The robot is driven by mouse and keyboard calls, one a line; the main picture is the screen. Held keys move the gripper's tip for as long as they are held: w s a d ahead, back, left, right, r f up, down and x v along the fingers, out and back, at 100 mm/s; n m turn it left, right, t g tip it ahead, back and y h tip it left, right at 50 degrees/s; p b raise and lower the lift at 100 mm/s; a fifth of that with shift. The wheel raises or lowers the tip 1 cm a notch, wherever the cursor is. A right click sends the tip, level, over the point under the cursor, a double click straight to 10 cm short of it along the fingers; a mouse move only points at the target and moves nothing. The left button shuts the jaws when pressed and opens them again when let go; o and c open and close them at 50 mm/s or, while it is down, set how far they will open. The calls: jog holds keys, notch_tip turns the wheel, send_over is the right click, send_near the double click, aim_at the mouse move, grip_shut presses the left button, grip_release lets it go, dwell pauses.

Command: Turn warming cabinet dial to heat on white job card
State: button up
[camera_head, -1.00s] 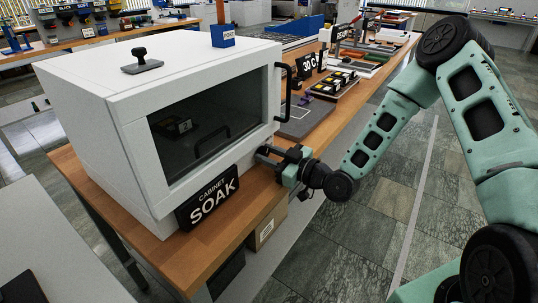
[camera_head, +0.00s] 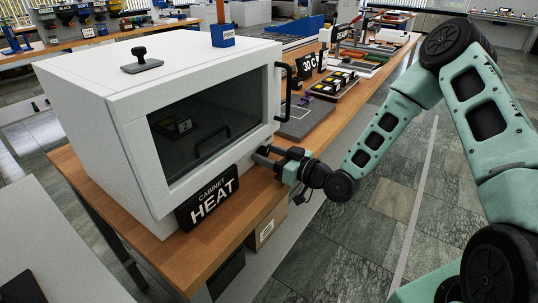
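The white warming cabinet (camera_head: 100,130) stands on the wooden bench with its dark-windowed door closed. A black sign (camera_head: 208,199) at its lower front reads "CABINET HEAT". My gripper (camera_head: 262,155) is at the cabinet's lower right front, its fingers pointing at the front face. The dial is not visible; the fingers and the gripper's body cover that spot, so I cannot tell if the fingers hold it. No white job card can be made out for certain.
The door's black handle (camera_head: 287,88) stands out just above my gripper. A black sign reading "30 C" (camera_head: 308,66) and a tray of small blocks (camera_head: 333,86) stand farther along the bench (camera_head: 240,212). A grey mat (camera_head: 302,122) lies behind my gripper. The floor at right is open.

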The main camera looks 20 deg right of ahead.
jog(key=p+v, duration=0.2)
jog(key=v, duration=1.5)
jog(key=shift+s+d, duration=0.15)
jog(key=shift+s, duration=0.05)
